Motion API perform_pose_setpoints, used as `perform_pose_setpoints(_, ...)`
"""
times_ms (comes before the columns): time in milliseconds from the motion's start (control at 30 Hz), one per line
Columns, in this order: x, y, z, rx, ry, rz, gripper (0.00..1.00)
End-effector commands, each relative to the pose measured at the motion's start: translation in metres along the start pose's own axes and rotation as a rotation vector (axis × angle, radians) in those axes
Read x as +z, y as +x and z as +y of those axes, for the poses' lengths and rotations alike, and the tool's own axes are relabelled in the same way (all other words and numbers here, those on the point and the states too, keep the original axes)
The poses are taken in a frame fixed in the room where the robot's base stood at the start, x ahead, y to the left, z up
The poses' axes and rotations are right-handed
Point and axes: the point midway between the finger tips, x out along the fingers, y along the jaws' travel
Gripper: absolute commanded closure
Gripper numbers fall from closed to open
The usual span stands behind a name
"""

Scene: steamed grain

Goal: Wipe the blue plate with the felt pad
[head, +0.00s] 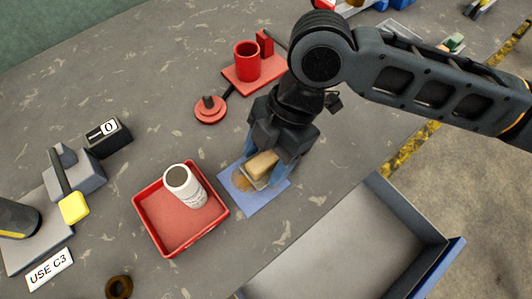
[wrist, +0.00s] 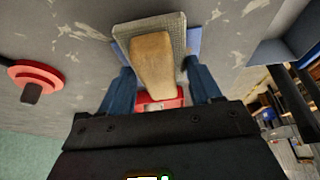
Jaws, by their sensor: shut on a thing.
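The blue plate (head: 265,201) lies flat on the grey table, with a brown smear (head: 240,183) on its left part. The felt pad (head: 262,164) is a grey slab with a tan block handle. My gripper (head: 265,160) points down over the plate and is shut on the tan handle. The pad is at the plate, beside and partly over the smear; I cannot tell if it touches. In the wrist view the felt pad (wrist: 152,62) sits between my blue fingers, with edges of the blue plate (wrist: 194,42) showing behind it. The pad hides the plate's middle.
A large grey bin (head: 345,245) lies to the lower right. A red stand with a cup (head: 246,62) and a red disc (head: 210,110) are farther back.

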Motion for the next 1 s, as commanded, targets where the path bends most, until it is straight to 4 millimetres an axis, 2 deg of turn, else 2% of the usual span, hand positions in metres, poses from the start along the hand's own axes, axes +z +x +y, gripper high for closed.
perform_pose_setpoints(733,0.005,0.013,0.0,0.0,0.0,0.0,0.61)
perform_pose_setpoints(1000,-0.002,0.015,0.0,-0.001,-0.001,0.001,0.61)
